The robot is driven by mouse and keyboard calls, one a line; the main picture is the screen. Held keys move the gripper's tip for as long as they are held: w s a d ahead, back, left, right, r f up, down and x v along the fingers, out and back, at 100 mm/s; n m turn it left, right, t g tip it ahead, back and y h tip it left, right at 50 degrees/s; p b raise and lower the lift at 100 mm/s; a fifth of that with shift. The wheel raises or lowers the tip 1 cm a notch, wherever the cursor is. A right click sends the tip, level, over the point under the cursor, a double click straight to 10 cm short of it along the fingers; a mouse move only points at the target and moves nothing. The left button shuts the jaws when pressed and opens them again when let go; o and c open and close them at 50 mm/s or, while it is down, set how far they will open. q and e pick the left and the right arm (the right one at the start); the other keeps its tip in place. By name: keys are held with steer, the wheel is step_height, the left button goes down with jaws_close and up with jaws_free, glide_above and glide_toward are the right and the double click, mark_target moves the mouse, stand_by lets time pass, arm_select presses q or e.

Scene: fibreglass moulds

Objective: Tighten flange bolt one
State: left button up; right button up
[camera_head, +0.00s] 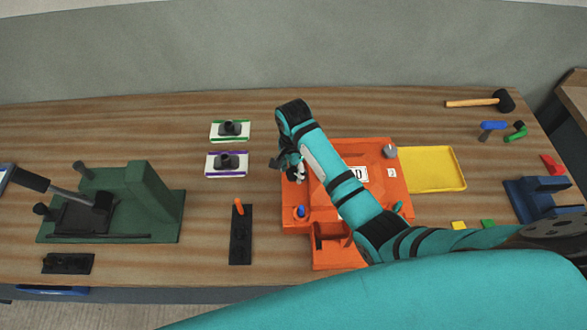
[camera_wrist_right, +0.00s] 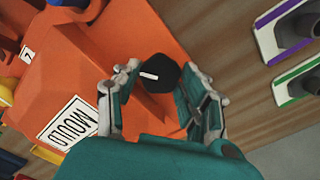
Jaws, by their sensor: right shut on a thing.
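The orange mould (camera_head: 369,152) with a "MOULD" label lies on the bench under my right arm; it fills the left of the right wrist view (camera_wrist_right: 60,80). My right gripper (camera_head: 290,168) is at the mould's left upper corner. In the right wrist view the gripper (camera_wrist_right: 162,70) is shut on a black knob-like bolt head (camera_wrist_right: 160,82) with a white mark, at the mould's edge. Whether this is bolt one, I cannot tell. The gripper and arm hide the bolt and part of the label in the head view. My left gripper is not in view.
A yellow tray (camera_head: 436,168) lies right of the mould. Two white blocks (camera_head: 228,141) with black fittings and a black holder (camera_head: 240,248) with an orange-topped piece stand left. A green lever device (camera_head: 150,195) is further left. A mallet (camera_head: 480,102) lies at upper right.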

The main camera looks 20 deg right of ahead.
mark_target(293, 172)
steer(key=m, duration=0.5)
steer(key=shift+w+r, duration=0.1)
steer(key=shift+d, duration=0.1)
stand_by(0.4)
steer(key=o, duration=1.2)
steer(key=shift+r, duration=4)
